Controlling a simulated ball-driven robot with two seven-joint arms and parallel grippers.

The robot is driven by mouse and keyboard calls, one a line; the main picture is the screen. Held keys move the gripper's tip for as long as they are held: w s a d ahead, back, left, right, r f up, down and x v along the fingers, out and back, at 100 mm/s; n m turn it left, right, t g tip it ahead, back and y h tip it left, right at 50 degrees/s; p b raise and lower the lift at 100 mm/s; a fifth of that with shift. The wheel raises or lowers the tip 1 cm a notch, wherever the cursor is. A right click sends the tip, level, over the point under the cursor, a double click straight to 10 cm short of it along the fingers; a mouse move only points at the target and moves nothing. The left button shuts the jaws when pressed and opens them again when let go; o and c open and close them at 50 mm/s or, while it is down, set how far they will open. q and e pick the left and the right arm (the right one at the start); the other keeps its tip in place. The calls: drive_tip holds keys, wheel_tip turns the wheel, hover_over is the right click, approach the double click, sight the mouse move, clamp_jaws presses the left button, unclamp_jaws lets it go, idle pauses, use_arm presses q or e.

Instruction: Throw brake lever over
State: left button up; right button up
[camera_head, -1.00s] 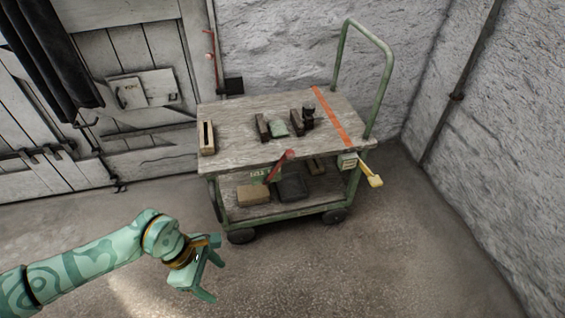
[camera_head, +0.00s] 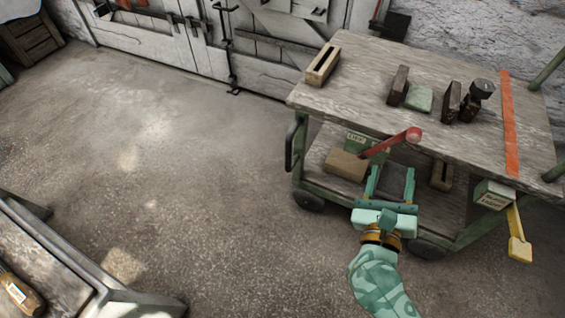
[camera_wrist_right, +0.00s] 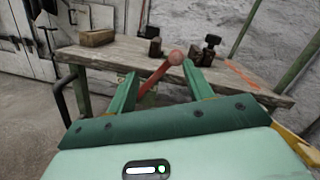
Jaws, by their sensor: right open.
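A red lever with a round knob (camera_head: 412,134) sticks out at the front edge of the cart, slanting up to the right from a green labelled plate (camera_head: 356,141). A yellow-handled lever (camera_head: 518,236) hangs down from a labelled box (camera_head: 493,194) at the cart's right. I cannot read which one is marked as the brake. My right gripper (camera_head: 391,170) is open and empty, its fingers pointing at the cart just below the red lever. In the wrist view the red knob (camera_wrist_right: 176,57) shows between and beyond the fingertips; contact cannot be told. My left gripper is not in view.
The wooden cart top (camera_head: 345,85) holds a slotted wooden block (camera_head: 323,64), several dark blocks and a green pad (camera_head: 419,98). The lower shelf holds a cardboard-coloured box (camera_head: 346,165). A bench (camera_head: 60,265) stands at lower left. The floor between is clear.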

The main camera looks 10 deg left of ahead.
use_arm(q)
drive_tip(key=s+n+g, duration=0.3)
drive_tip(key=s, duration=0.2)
use_arm(e)
drive_tip(key=d+m+g+h, duration=0.2)
drive_tip(key=m, duration=0.3)
drive_tip(key=m+b, duration=0.1)
drive_tip(key=b, duration=0.3)
approach(414, 130)
drive_tip(key=w, duration=0.1)
drive_tip(key=w+d+f, duration=0.1)
drive_tip(key=w+f, duration=0.1)
drive_tip(key=w, duration=0.1)
drive_tip(key=shift+d+f, duration=0.25)
drive_tip(key=shift+d, duration=0.1)
drive_tip(key=b+x, duration=0.2)
drive_tip(key=x, duration=0.4)
drive_tip(key=shift+w, duration=0.25)
drive_tip(key=shift+w+d+r, duration=0.2)
drive_tip(key=shift+w+r, duration=0.1)
drive_tip(key=shift+w, duration=0.2)
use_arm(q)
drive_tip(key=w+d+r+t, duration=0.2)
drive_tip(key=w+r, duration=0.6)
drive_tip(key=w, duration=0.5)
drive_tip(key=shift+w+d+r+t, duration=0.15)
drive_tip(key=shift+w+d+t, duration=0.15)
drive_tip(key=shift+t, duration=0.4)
